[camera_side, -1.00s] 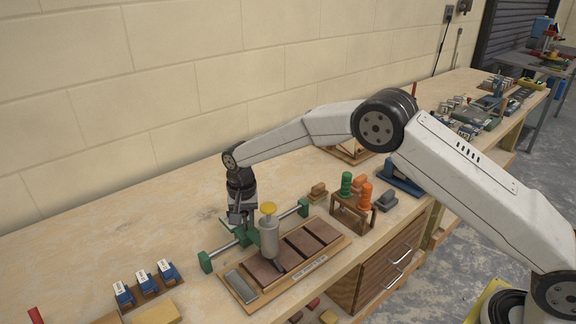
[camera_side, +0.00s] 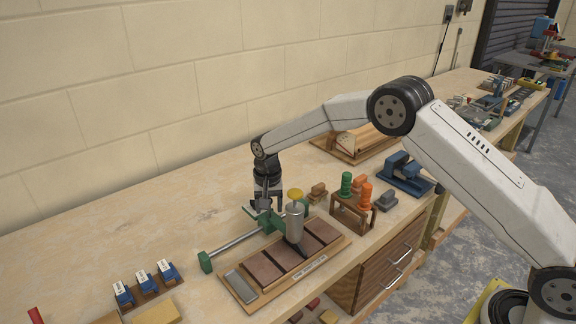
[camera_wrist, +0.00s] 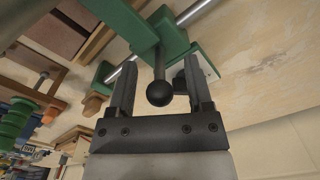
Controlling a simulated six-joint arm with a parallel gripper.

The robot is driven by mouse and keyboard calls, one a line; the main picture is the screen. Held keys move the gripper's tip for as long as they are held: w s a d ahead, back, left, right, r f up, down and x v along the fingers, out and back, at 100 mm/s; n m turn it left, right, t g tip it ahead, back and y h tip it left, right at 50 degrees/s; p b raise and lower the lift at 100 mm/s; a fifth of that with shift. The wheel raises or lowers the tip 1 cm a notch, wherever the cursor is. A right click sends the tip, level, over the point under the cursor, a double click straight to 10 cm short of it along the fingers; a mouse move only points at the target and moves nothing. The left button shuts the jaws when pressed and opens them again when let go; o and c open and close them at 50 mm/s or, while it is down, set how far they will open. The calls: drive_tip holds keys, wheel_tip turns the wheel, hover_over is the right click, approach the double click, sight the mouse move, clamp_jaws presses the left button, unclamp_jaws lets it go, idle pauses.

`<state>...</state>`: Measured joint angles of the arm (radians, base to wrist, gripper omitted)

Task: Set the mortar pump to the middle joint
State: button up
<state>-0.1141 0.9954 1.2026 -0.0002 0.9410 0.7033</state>
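The mortar pump (camera_side: 295,224), a grey cylinder with a yellow cap (camera_side: 295,194) and dark nozzle, stands upright on a green carriage (camera_side: 275,219) on a steel rail (camera_side: 234,245). Its nozzle is over the right half of the wooden board (camera_side: 241,300) of brown bricks (camera_side: 264,268); I cannot tell exactly which joint it is over. My gripper (camera_side: 266,206) is behind the carriage. In the wrist view, my gripper's fingers (camera_wrist: 157,88) stand apart on either side of the carriage's black ball knob (camera_wrist: 159,94). A gap shows on the left; the right finger is close to the knob, contact unclear.
A wooden rack with green and orange bottles (camera_side: 365,195) stands right of the board. A blue tool (camera_side: 405,176) is further right. Blue-and-white blocks (camera_side: 145,281) sit at the left front. The bench behind the rail is clear on the left.

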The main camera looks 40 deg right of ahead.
drive_tip(key=shift+r, duration=3.9)
drive_tip(key=shift+d+r, duration=0.1)
drive_tip(key=shift+d+r, duration=0.15)
drive_tip(key=d+r+n+t+y, duration=0.1)
drive_tip(key=d+r+n+t, duration=0.25)
drive_tip(key=d+r, duration=0.3)
drive_tip(key=s+f+n, duration=0.1)
drive_tip(key=s+f, duration=0.2)
drive_tip(key=s, duration=1.1)
drive_tip(key=s+f+n+h, duration=0.1)
drive_tip(key=s+f+n, duration=0.1)
drive_tip(key=s, duration=1.3)
drive_tip(key=shift+a+f+g, duration=0.2)
drive_tip(key=shift+f+g, duration=0.25)
drive_tip(key=shift+f, duration=0.45)
